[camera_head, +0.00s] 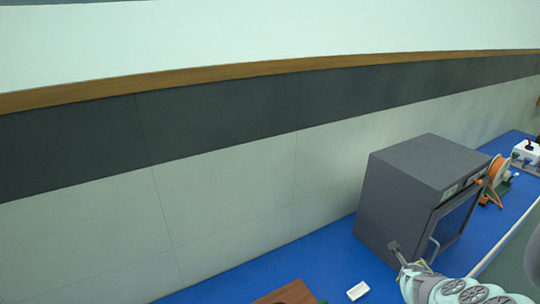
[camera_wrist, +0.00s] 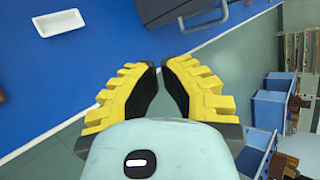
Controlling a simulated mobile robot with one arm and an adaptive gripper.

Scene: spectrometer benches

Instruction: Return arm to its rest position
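My gripper (camera_wrist: 160,66) shows in the wrist view as two yellow stepped fingers with dark inner pads. Its fingertips almost meet, with only a thin gap, and nothing is held between them. The fingers hang over the edge of the blue bench top (camera_wrist: 65,75). In the head view my pale arm enters at the bottom right, its end close to the front lower corner of a dark grey box-shaped device (camera_head: 405,200). Contact with the device cannot be told.
The device, with a pale door handle (camera_head: 433,248), also shows in the wrist view (camera_wrist: 165,8). A small white tray (camera_head: 358,291) lies on the bench left of my arm. A brown object (camera_head: 288,292) sits left of it. An orange spool (camera_head: 497,172) stands beyond the device. A wall backs the bench.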

